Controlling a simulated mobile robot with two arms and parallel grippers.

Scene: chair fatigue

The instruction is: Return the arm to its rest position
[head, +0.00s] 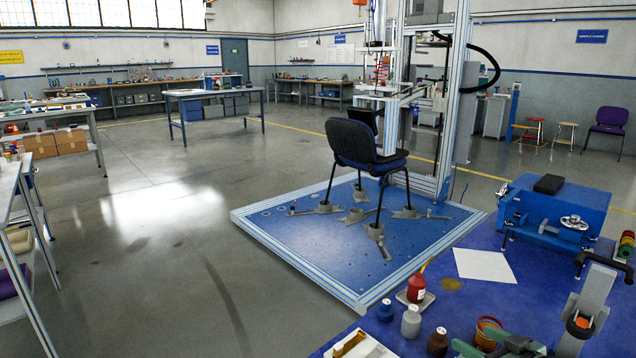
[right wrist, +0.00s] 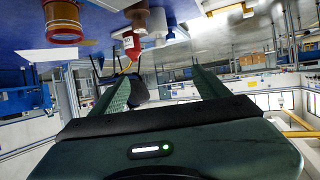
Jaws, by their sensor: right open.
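My right gripper (head: 484,345) is low in the head view, over the front of the blue bench, beside an orange-rimmed cup (head: 488,324). Its green fingers are apart in the right wrist view (right wrist: 160,92), with nothing held between them. The wrist picture appears upside down, with the bench surface at the top. A red bottle (right wrist: 131,45) and the cup (right wrist: 62,22) show beyond the fingers there. My left gripper is not in view.
The blue bench (head: 447,292) holds a red bottle (head: 417,290), a blue bottle (head: 385,312), a white bottle (head: 410,323), a brown bottle (head: 437,344), paper (head: 484,265) and a blue machine (head: 550,218). Behind, a black chair (head: 352,142) stands on a test platform (head: 300,245). Floor at left is open.

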